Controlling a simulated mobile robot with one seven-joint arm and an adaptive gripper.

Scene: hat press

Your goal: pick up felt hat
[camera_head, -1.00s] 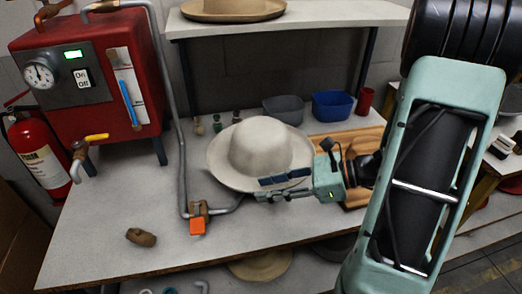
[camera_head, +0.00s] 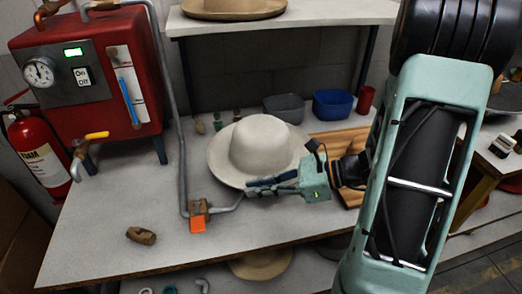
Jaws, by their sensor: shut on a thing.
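The felt hat (camera_head: 262,145) is off-white with a round crown and a wide brim. It sits crown up on the grey workbench in the middle of the head view. My gripper (camera_head: 253,187) is pale green with dark fingers and comes in from the right. Its fingers are shut on the hat's front right brim edge. Part of the brim is hidden behind the gripper. I cannot tell whether the hat is lifted off the bench.
A red boiler (camera_head: 92,85) with a pipe stands at the left. A wooden board (camera_head: 345,143), a grey bin (camera_head: 284,108) and a blue bin (camera_head: 332,104) lie behind and right. A brown object (camera_head: 141,236) lies front left. A tan hat (camera_head: 232,8) rests on the upper shelf.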

